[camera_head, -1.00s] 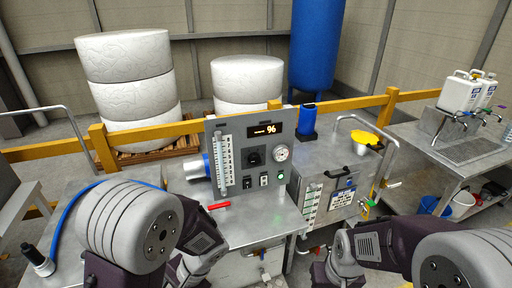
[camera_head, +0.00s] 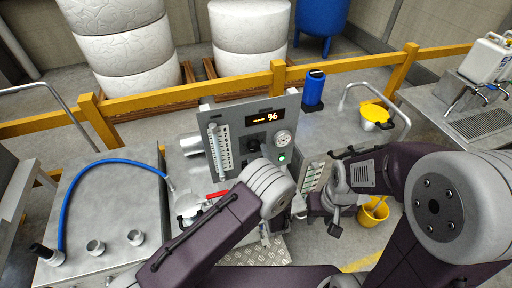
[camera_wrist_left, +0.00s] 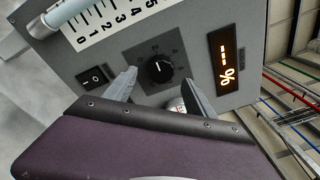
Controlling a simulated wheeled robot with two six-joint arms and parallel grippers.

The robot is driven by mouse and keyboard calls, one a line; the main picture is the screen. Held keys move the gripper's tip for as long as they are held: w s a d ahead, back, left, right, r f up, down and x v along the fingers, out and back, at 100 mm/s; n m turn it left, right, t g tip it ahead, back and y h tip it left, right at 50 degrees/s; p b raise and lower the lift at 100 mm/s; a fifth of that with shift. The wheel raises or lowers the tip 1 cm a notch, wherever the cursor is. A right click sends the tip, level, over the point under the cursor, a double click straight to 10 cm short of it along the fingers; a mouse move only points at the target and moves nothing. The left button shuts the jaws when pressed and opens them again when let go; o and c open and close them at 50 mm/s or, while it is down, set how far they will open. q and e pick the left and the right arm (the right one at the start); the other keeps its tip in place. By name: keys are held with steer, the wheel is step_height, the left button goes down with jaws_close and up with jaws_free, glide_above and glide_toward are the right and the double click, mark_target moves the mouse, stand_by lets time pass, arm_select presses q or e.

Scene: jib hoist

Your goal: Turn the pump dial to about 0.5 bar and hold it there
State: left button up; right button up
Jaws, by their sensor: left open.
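The black pump dial (camera_wrist_left: 160,68) sits on the grey control panel (camera_head: 208,110), with a white pointer line on its knob. In the head view my left wrist hides most of this gripper. A round white gauge (camera_head: 284,138) is right of the dial; its reading is too small to tell. My right gripper (camera_head: 330,222) hangs right of the panel, its jaws unclear.
A lit percent display (camera_head: 266,118) and a scaled flow tube (camera_head: 222,146) are on the panel. A black rocker switch (camera_wrist_left: 93,78) lies near the left finger. A red-handled part (camera_head: 216,194) is below the panel. A yellow bucket (camera_head: 373,212) stands at right.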

mark_target(255, 149)
arm_select(q)
steer(key=shift+p+x, duration=0.3)
steer(key=shift+x, duration=1.25)
steer(key=shift+c, duration=0.3)
steer(key=c, duration=1.3)
